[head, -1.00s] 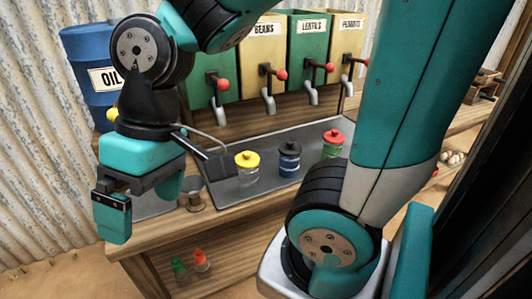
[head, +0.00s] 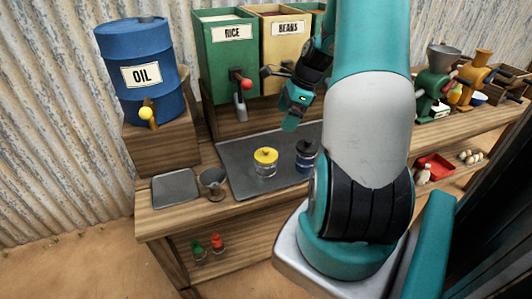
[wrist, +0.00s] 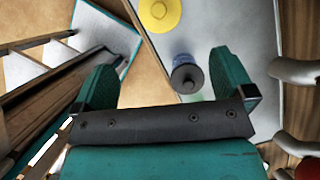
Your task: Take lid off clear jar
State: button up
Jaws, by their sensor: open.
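The clear jar (head: 265,169) stands upright on the grey tray (head: 238,158) with its yellow lid (head: 266,155) on. The yellow lid also shows at the top edge of the wrist view (wrist: 160,14). A blue jar (head: 306,160) with a black lid stands to its right, partly behind my arm; its black lid (wrist: 187,78) lies between my fingers in the wrist view. My gripper (head: 291,124) is open and empty, raised above the tray and apart from the clear jar. A green patch below the blue jar in the wrist view is mostly hidden by my gripper.
A blue oil barrel (head: 140,75) with a yellow tap stands at the left. Rice (head: 226,60) and beans (head: 272,55) dispensers with spouts stand behind the tray.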

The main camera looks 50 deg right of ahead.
jog(key=p, duration=0.1)
send_near(268, 149)
jog(key=x, duration=0.5)
jog(key=shift+p+x, duration=0.95)
jog(key=shift+x, duration=1.75)
jog(key=c, duration=0.8)
